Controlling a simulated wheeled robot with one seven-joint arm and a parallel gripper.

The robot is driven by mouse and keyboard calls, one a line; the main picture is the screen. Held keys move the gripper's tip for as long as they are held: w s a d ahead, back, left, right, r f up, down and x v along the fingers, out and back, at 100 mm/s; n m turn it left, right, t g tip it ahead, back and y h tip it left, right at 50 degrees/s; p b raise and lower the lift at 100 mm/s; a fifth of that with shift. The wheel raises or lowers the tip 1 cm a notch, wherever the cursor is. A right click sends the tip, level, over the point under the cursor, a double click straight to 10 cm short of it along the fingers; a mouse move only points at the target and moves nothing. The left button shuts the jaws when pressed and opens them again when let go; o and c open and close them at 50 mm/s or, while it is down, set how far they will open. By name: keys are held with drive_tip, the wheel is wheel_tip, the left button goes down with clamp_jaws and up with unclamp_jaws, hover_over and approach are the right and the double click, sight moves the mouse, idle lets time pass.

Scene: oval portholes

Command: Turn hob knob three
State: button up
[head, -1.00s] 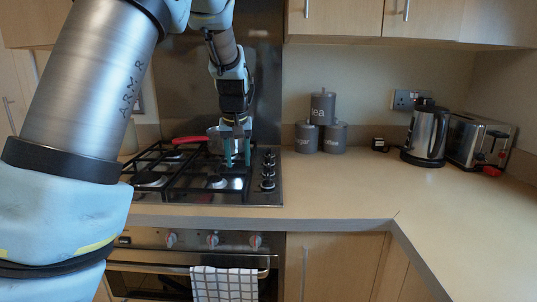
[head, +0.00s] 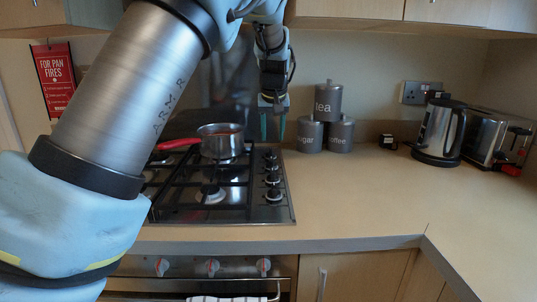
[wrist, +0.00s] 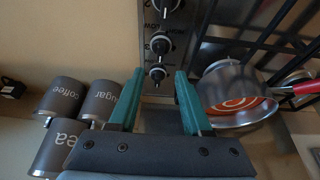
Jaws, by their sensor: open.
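The hob knobs (head: 272,180) form a row of several along the right side of the black gas hob (head: 240,215). My gripper (head: 272,139) is open and empty, pointing down behind the far end of the row. In the wrist view, the gripper (wrist: 160,78) has its teal fingers apart, with the end knob (wrist: 157,74) appearing between the tips. A second knob (wrist: 160,44) and a third, partly cut off (wrist: 167,5), lie beyond. I cannot tell the height of the fingers above the hob.
A steel pan (head: 221,143) with a red handle and orange-red contents stands on the hob beside the knobs. Grey tea, sugar and coffee canisters (head: 328,103) stand close on the right. A kettle (head: 440,133) and toaster (head: 490,138) are farther right. The right counter is mostly clear.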

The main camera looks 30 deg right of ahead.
sight(271, 159)
drive_tip(key=p+x, duration=0.1)
drive_tip(key=x, duration=0.8)
drive_tip(key=shift+w+f+p, duration=0.1)
drive_tip(key=shift+f+p, duration=0.3)
drive_tip(key=shift+c, duration=0.4)
clamp_jaws()
